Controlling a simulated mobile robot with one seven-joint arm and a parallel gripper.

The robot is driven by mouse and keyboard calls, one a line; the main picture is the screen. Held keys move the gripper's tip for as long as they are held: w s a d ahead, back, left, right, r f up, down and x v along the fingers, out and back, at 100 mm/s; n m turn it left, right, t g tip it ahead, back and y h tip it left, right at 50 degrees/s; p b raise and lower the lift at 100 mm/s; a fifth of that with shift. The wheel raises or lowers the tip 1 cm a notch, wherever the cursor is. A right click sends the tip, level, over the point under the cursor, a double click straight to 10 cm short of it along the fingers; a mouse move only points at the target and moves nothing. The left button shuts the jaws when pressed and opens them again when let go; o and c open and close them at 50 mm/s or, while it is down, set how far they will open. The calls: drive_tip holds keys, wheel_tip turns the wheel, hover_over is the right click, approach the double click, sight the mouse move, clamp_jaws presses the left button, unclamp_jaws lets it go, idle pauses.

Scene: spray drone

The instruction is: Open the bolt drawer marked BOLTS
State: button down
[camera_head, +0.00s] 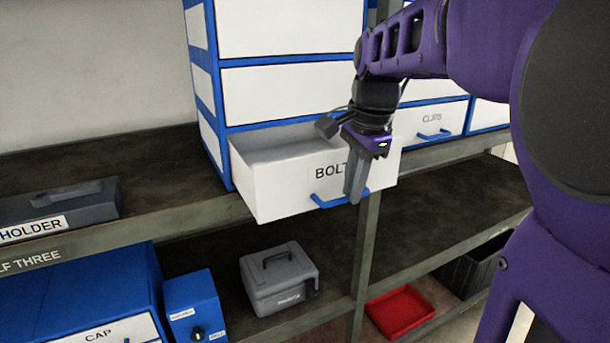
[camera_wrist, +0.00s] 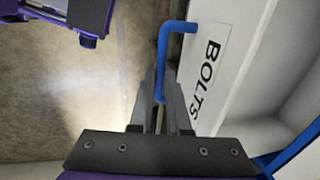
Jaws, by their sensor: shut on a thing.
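The white drawer marked BOLTS (camera_head: 280,195) is pulled out of the blue and white cabinet (camera_head: 222,95) in the head view, with its open top showing. The part of its inside that I can see looks empty. Its blue handle (camera_head: 325,202) is on the front face, below the label. My gripper (camera_head: 356,185) is at the handle, pointing down, and hides the end of the label. In the wrist view the fingers (camera_wrist: 160,105) are shut around the blue handle (camera_wrist: 163,60), beside the BOLTS label (camera_wrist: 208,80).
A drawer marked CLIPS (camera_head: 430,125) is closed to the right. A grey HOLDER case (camera_head: 60,205) lies on the same shelf at left.

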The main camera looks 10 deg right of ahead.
drive_tip(key=c, duration=0.9)
unclamp_jaws()
wheel_tip(320, 180, up, 10)
drive_tip(key=shift+p, duration=0.9)
